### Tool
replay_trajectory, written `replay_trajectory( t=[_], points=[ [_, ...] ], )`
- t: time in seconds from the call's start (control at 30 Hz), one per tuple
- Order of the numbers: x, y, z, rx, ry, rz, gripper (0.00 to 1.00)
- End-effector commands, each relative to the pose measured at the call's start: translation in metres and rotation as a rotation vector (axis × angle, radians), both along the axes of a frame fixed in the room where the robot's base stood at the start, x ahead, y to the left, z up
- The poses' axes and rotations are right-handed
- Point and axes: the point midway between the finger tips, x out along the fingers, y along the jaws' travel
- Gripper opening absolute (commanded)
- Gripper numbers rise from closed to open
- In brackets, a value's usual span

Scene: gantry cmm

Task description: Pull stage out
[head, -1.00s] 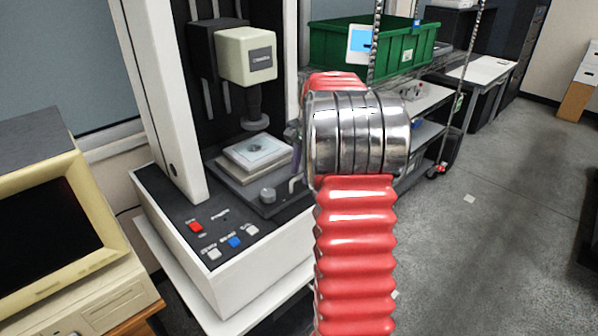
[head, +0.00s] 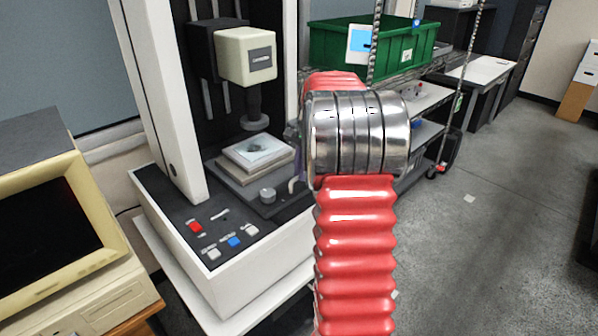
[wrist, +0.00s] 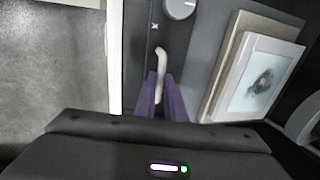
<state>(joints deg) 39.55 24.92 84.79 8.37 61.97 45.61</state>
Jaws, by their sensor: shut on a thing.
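The stage (head: 236,183) is a dark grey slab on the measuring machine's base, under its probe head. It bears a pale square plate (head: 257,150) with a dark round mark, also seen in the wrist view (wrist: 263,82). A pale curved handle (wrist: 160,60) stands at the stage's edge, near a grey knob (wrist: 180,8). My gripper (wrist: 161,82) has purple fingers shut on the lower part of this handle. In the head view my arm's metal wrist hides most of the gripper.
The cream probe head (head: 247,55) hangs over the plate. Red, blue and white buttons sit on the machine's front panel (head: 180,222). An old computer (head: 60,225) stands at left. A wire shelf with a green bin (head: 380,48) is behind. Floor (head: 480,240) at right is open.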

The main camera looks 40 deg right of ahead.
Motion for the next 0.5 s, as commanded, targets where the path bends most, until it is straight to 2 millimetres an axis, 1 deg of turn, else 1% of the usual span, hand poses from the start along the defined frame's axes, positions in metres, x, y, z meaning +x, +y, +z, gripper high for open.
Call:
replay_trajectory(
  t=[0.17,0.27,0.5],
  points=[
    [-0.014,-0.001,0.001,-0.001,0.003,-0.001,0.0],
    [-0.029,-0.002,0.001,-0.001,0.003,-0.002,0.0],
    [-0.072,-0.003,0.001,0.0,0.002,-0.003,0.0]
  ],
)
